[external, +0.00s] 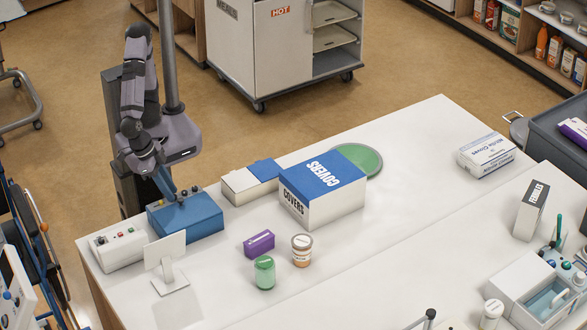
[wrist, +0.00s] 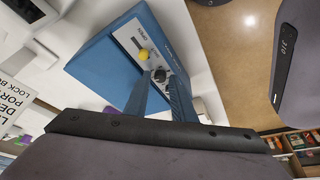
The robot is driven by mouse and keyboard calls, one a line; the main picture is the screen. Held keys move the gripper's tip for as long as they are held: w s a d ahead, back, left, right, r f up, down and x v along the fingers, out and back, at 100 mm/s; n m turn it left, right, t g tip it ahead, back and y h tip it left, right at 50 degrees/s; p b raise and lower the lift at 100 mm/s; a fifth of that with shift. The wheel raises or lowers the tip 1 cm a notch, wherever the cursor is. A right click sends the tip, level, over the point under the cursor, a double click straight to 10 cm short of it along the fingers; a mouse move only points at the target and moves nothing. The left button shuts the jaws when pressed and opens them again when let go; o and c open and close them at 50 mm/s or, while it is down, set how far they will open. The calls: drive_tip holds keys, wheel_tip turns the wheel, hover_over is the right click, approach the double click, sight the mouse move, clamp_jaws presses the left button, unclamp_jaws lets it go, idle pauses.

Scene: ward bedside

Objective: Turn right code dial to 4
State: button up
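The blue lock box (external: 190,224) stands on the white counter at the left in the external view. In the wrist view the blue box (wrist: 96,62) has a pale panel with a yellow knob (wrist: 144,55) and a dark dial (wrist: 158,75). My gripper (external: 180,199) points down at the top of the box. In the wrist view its two blue fingers (wrist: 164,84) are apart, with the dark dial between their tips. I cannot tell if they touch it. The fingers partly hide the panel's near end, and the dial numbers are too small to read.
A white box with buttons (external: 118,247) and a white sign (external: 165,252) stand close to the lock box. A low carton (external: 240,188) and the COVERS box (external: 318,210) are to its right. A purple box (external: 259,243) and two jars stand nearer the front.

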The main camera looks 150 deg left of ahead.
drive_tip(key=shift+f, duration=0.15)
drive_tip(key=shift+c, duration=0.2)
clamp_jaws()
drive_tip(key=shift+a, duration=0.1)
drive_tip(key=shift+f+m+t+h+b, duration=0.15)
drive_tip(key=shift+m+t+h+b, duration=0.2)
drive_tip(key=shift+m+b, duration=0.7)
drive_tip(key=shift+s+a+m, duration=0.1)
drive_tip(key=shift+m, duration=0.45)
drive_tip(key=shift+r, duration=0.2)
drive_tip(key=shift+o, duration=0.2)
unclamp_jaws()
